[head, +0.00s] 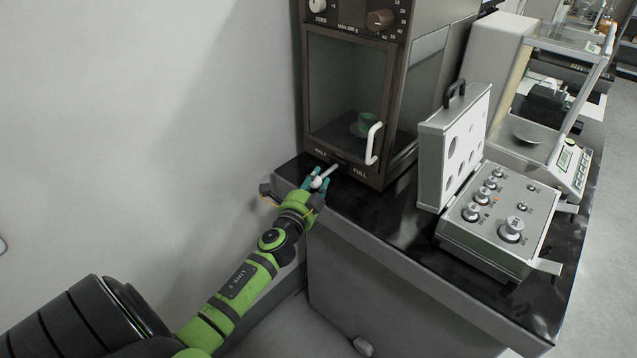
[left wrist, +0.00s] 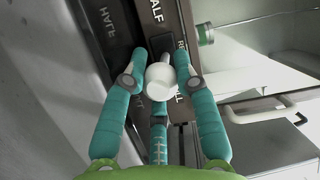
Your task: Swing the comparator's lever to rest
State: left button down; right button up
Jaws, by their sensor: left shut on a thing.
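The comparator (head: 340,85) is a tall brown cabinet with a glass door and a white door handle. Its white lever (head: 328,172) sticks out low at the front, near the words HALF and FULL. My left gripper (head: 318,182) has its teal fingers closed around the lever's end. I cannot tell exactly which mark the lever points at. My right gripper is not in view.
On the dark bench top (head: 375,220) to the right is an open grey weight case (head: 490,238) with several knobbed weights. A balance (head: 535,135) stands behind it. A pale wall is on the left.

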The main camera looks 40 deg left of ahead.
pick_arm(q)
jog(key=shift+a+r, duration=0.15)
jog(key=shift+a, duration=0.2)
jog(key=c, duration=1.2)
grip_release()
jog(key=shift+d, duration=0.1)
jog(key=shift+s+d+f, duration=0.15)
jog(key=shift+s+f, duration=0.05)
jog(key=shift+s, duration=0.1)
jog(key=v, duration=1.1)
jog(key=shift+s+r, duration=0.15)
jog(key=shift+s, duration=0.05)
